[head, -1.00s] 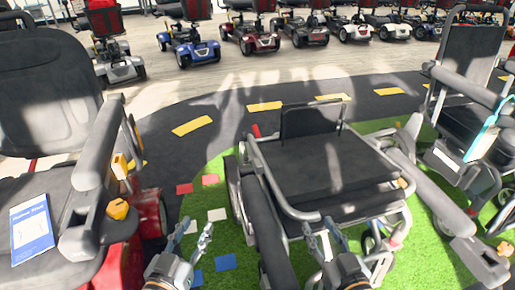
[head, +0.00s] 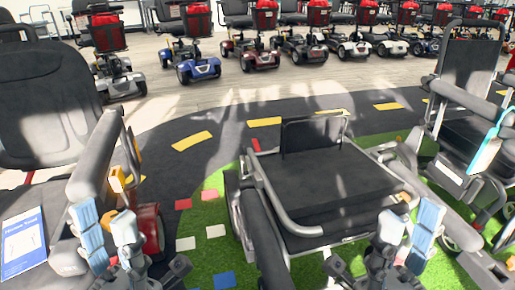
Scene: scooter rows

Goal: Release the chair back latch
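A grey-framed chair with black padding (head: 320,185) stands low in the middle, in front of me. A flat black panel lies over it, and a small upright black panel (head: 311,137) rises at its far edge. I cannot make out a back latch. A small red part (head: 256,145) shows at its far left corner. My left gripper (head: 108,225) is raised in front of the left scooter seat, with light blue and white fingers apart. My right gripper (head: 408,232) is raised by the chair's near right side, fingers apart. Both look empty.
A large scooter seat (head: 45,110) with a blue leaflet (head: 24,242) stands close at left. Another chair (head: 468,85) stands close at right. Green turf (head: 205,255) with coloured tiles lies between. A row of scooters (head: 262,35) stands behind the dark path.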

